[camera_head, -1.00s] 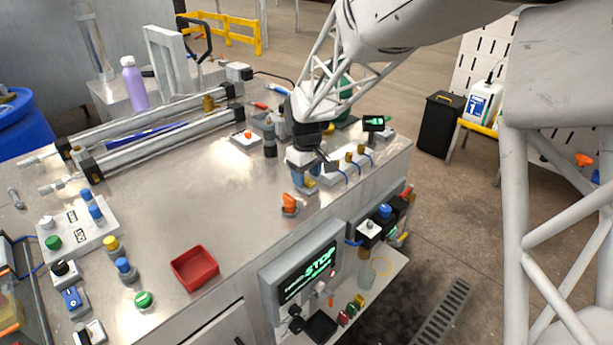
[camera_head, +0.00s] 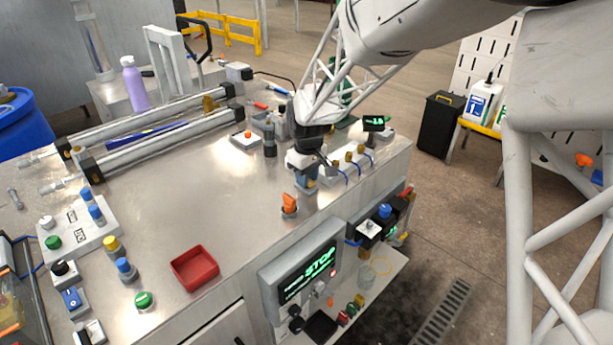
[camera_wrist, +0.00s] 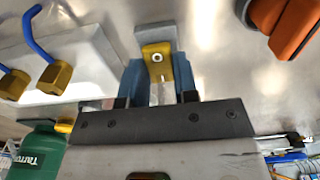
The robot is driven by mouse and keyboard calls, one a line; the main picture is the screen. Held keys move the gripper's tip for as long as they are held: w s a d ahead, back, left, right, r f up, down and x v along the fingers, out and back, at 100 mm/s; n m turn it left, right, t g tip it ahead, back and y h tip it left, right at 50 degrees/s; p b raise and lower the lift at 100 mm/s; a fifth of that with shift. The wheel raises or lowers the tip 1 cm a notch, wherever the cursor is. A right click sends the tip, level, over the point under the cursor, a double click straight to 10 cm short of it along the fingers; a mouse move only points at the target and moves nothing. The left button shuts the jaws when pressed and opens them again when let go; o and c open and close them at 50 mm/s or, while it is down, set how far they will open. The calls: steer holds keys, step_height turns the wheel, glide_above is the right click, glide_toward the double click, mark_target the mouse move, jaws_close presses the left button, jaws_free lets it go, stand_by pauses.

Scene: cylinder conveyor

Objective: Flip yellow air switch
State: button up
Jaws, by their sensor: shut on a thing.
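The yellow air switch (camera_wrist: 157,58) is a small yellow lever with a white ring mark, on a grey base, in the upper middle of the wrist view. My gripper (camera_wrist: 160,85) has its blue fingers on both sides of the lever and is shut on it. In the head view my gripper (camera_head: 306,178) is low over the table near its right front edge. It mostly hides the switch there.
An orange switch (camera_head: 289,204) stands close by on the table, in front of my gripper. A white block with brass fittings and blue tubes (camera_head: 350,162) is just to the right. A red tray (camera_head: 194,268) lies at the front. The table's middle is clear.

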mark_target(312, 184)
steer(key=shift+s+d+t+y, duration=0.15)
steer(key=shift+t+y, duration=0.45)
steer(key=shift+t, duration=0.1)
steer(key=o, duration=0.9)
steer(key=shift+r, duration=0.1)
steer(key=shift+s+d+r, duration=0.2)
steer(key=shift+r, duration=1.05)
steer(key=shift+s+d+r, duration=0.2)
steer(key=shift+r, duration=1)
steer(key=shift+s+d+r, duration=0.2)
steer(key=shift+r, duration=1.05)
